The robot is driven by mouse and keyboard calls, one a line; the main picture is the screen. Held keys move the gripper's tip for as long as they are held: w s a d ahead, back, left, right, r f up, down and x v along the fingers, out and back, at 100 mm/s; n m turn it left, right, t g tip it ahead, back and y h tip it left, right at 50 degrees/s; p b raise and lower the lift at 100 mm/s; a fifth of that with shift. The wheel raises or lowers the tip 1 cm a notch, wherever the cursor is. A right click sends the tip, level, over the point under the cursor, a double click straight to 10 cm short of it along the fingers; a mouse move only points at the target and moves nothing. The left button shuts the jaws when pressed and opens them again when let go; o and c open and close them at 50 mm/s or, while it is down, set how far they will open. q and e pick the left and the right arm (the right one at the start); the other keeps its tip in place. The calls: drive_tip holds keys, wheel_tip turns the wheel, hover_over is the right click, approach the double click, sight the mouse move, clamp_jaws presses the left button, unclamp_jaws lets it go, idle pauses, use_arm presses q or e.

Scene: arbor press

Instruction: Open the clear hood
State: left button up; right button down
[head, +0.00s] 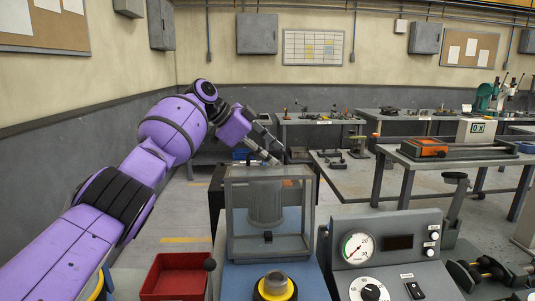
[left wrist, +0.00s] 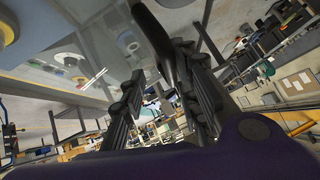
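The clear hood (head: 232,212) is a see-through box with a grey frame. It stands down over a grey cylinder (head: 266,204) on a blue base, with a small black part (head: 268,236) low on its front. My left gripper (head: 274,158) is at the top rear of the hood; whether it touches is unclear. In the left wrist view its two dark fingers (left wrist: 160,105) are apart. A dark rounded bar (left wrist: 157,40) runs close to the right finger; I cannot tell what it belongs to. My right gripper is not in view.
A red tray (head: 175,277) is left of the base. A yellow-ringed round part (head: 275,286) sits in front of the hood. A grey control box (head: 390,255) with gauge and dial stands on the right. Workbenches (head: 345,175) are behind.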

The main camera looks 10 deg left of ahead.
use_arm(q)
drive_tip(key=v, duration=1.2)
